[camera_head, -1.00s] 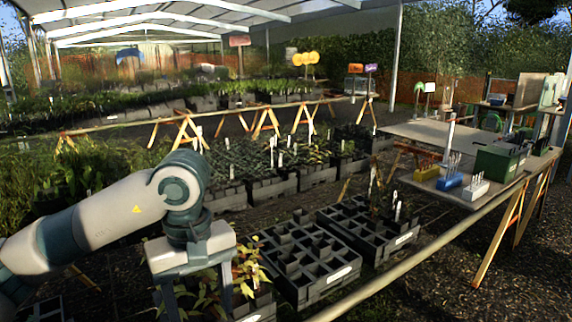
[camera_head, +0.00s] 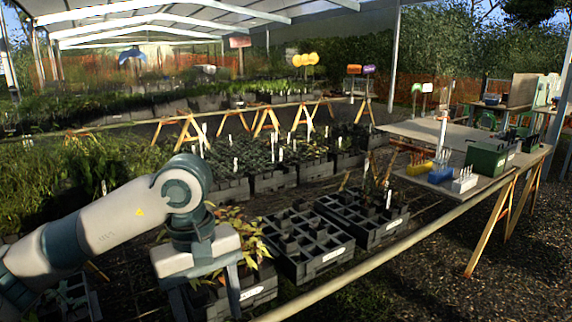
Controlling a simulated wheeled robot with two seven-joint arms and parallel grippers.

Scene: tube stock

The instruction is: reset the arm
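My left arm comes in from the left, and its gripper (camera_head: 205,298) points down at the bottom of the view. Its two fingers are wide apart. I see nothing clearly held between them; leafy plants and a black tray (camera_head: 258,292) show behind them. The fingertips are at or past the lower picture edge. My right arm and gripper are not in view.
Black cell trays (camera_head: 308,252) lie right of my gripper, beyond a long pale rail (camera_head: 370,250).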

